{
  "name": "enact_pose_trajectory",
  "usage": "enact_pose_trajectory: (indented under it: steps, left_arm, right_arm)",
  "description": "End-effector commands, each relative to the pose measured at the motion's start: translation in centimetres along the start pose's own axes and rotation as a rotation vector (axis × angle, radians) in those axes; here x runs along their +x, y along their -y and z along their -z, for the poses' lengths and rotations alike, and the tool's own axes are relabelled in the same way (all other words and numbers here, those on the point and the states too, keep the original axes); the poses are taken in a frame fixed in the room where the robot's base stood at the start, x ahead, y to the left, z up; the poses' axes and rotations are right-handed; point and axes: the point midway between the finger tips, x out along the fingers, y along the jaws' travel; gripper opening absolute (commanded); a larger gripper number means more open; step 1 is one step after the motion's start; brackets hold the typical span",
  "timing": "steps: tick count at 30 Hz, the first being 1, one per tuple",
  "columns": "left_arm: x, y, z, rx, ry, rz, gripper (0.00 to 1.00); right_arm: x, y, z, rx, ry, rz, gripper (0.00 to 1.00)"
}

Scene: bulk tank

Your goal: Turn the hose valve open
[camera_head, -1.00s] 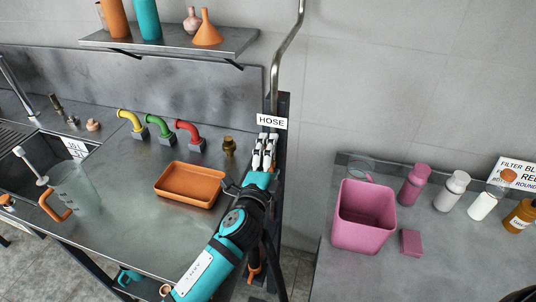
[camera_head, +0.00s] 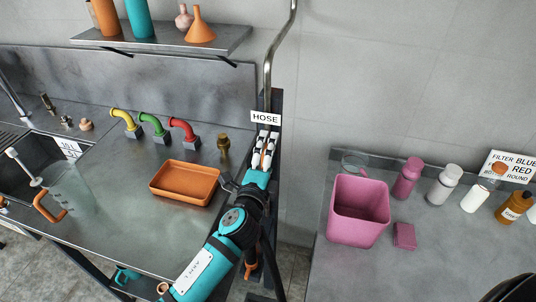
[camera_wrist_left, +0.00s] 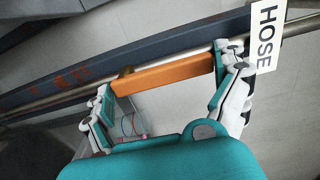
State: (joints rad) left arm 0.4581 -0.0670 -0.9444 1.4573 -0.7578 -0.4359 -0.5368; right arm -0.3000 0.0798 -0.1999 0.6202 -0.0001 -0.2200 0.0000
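The hose valve's orange bar handle (camera_wrist_left: 165,75) lies in front of a metal pipe in the left wrist view. My left gripper (camera_head: 267,148) is at the pipe, just below the white HOSE sign (camera_head: 265,117). Its two fingers (camera_wrist_left: 168,82) stand at the two ends of the bar and appear to be closed against them. In the head view the fingers cover most of the handle, and only a bit of orange shows between them. The valve body is mostly hidden. My right gripper is not in view.
A steel counter with an orange tray (camera_head: 185,182), coloured bent pipes and a brass fitting (camera_head: 223,147) is left of my arm. A pink bin (camera_head: 358,212) and several bottles stand on the right-hand counter. A shelf (camera_head: 160,45) hangs above. A gap separates the counters.

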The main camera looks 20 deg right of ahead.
Motion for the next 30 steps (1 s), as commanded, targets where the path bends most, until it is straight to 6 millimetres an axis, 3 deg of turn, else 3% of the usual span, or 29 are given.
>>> enact_pose_trajectory:
  steps: [11,24,30]
  left_arm:
    - [-0.9,0.1,0.0,-0.004,-0.001,0.002,1.00]
    - [-9.6,-0.1,0.0,-0.005,-0.001,-0.002,1.00]
    - [-11.7,-0.1,0.0,-0.002,-0.001,-0.001,1.00]
  right_arm:
    - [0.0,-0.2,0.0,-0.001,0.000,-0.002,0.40]
    - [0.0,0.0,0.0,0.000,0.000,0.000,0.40]
    - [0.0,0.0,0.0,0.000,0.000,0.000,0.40]
